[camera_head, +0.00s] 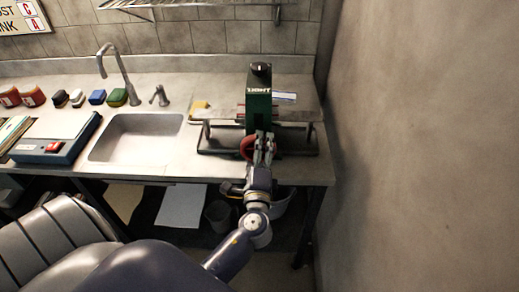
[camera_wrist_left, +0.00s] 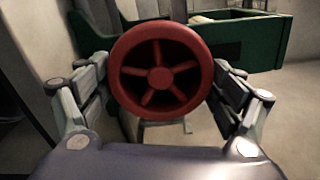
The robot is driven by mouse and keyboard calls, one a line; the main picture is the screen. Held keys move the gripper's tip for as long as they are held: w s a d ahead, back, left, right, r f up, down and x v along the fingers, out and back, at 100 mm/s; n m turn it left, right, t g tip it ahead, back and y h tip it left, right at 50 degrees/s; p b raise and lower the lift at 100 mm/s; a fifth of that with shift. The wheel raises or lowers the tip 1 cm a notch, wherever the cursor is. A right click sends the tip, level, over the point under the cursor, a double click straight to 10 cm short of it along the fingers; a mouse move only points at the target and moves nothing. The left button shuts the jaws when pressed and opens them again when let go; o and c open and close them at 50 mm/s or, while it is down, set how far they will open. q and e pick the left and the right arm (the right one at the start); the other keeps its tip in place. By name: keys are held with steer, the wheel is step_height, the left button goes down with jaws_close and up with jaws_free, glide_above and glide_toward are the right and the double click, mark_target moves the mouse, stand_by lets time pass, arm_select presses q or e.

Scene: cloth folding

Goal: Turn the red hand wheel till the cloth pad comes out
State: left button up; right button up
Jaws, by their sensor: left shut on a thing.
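The red hand wheel (camera_wrist_left: 160,78) is a spoked disc that faces the left wrist camera. In the head view the red wheel (camera_head: 246,147) shows at the front of a green machine (camera_head: 258,105), partly hidden by my gripper. My left gripper (camera_wrist_left: 160,88) is shut on the wheel, with a finger at its left rim and one at its right rim. In the head view my left gripper (camera_head: 264,143) reaches the wheel from the front. A pale thing (camera_wrist_left: 222,16) lies in the green part behind the wheel; I cannot tell whether it is the cloth pad. My right gripper is not in view.
The machine stands on a dark frame (camera_head: 212,150) at the counter's right end, near the wall (camera_head: 420,140). A sink (camera_head: 138,138) with a tap (camera_head: 118,70) is to its left. A yellow thing (camera_head: 199,107) lies beside the frame. A blue box (camera_head: 55,140) stands far left.

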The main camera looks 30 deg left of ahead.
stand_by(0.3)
arm_select(q)
steer(key=o, duration=0.9)
steer(key=shift+s, duration=0.1)
steer(key=v, duration=1.2)
steer(key=shift+f, duration=0.1)
